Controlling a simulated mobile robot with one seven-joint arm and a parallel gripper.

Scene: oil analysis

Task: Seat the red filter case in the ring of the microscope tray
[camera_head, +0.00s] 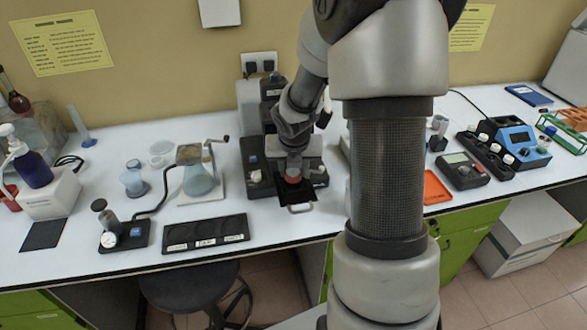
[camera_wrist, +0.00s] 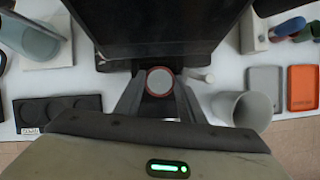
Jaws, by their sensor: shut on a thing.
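The red filter case (camera_wrist: 160,81) is a small round case with a red rim and pale face, held between the two fingers of my gripper (camera_wrist: 160,92). In the head view the red case (camera_head: 292,179) shows just below my gripper (camera_head: 293,165), over the black microscope tray (camera_head: 298,195), which sticks out at the front of the microscope (camera_head: 250,95). The ring of the tray is hidden beneath the case and fingers. I cannot tell whether the case touches the tray or is apart from it.
A black holder (camera_head: 205,232) with several round wells lies front left. A flask (camera_head: 199,180) stands on a pad left of the microscope. An orange tray (camera_head: 437,188) lies to the right. In the wrist view a white cup (camera_wrist: 250,110) stands right of my fingers.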

